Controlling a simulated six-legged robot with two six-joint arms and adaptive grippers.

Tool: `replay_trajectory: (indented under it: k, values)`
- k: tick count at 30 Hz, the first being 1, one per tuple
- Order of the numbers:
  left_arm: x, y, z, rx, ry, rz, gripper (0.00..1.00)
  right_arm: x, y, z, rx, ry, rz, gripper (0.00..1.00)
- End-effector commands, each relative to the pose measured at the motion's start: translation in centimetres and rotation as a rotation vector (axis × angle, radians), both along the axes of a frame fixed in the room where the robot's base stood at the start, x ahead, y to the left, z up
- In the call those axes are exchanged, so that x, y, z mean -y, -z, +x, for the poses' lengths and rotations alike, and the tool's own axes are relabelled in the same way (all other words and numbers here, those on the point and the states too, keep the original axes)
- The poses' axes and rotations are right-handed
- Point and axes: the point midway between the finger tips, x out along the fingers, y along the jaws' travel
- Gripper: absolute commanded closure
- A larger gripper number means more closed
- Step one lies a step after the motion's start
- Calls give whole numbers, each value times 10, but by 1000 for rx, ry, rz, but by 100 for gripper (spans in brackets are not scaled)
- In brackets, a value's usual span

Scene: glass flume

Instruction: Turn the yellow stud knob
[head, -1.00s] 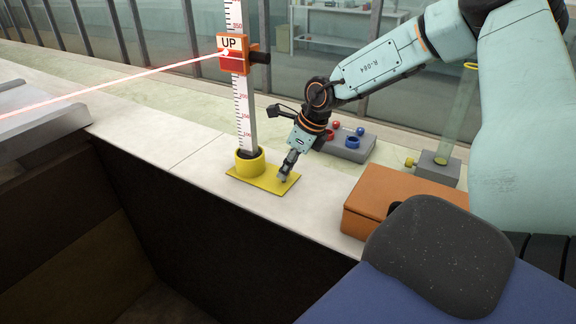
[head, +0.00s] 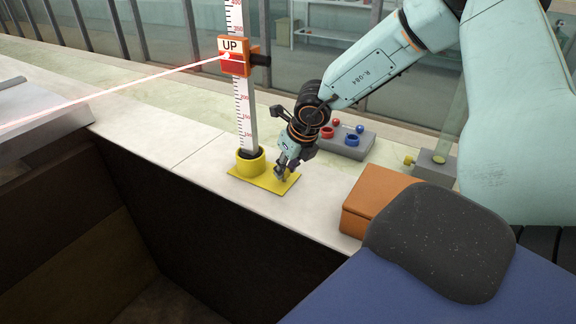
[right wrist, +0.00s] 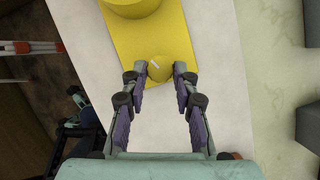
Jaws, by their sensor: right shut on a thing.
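The yellow stud knob (right wrist: 160,69) is round with a short white line on top. My right gripper (head: 281,175) reaches down to the right part of the plate (head: 262,181) and hides the knob in the head view. In the right wrist view its fingertips (right wrist: 160,72) close on the knob from both sides. My left gripper is not in view.
A graduated white staff (head: 242,110) rises from the yellow base, carrying an orange "UP" block (head: 233,62) crossed by a red beam. A grey box with red and blue knobs (head: 345,142) and an orange box (head: 372,202) stand right. A deep dark drop lies in front of the ledge.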

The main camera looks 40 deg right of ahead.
Motion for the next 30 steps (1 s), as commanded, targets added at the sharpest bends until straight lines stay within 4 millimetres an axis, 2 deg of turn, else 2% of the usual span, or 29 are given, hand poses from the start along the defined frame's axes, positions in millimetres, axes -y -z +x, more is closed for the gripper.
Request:
replay_trajectory:
  k: [15,30]
  values:
    - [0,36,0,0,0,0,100,-5,4,2,1,423,-2,100]
    - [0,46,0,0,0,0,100,-7,2,4,0,751,1,100]
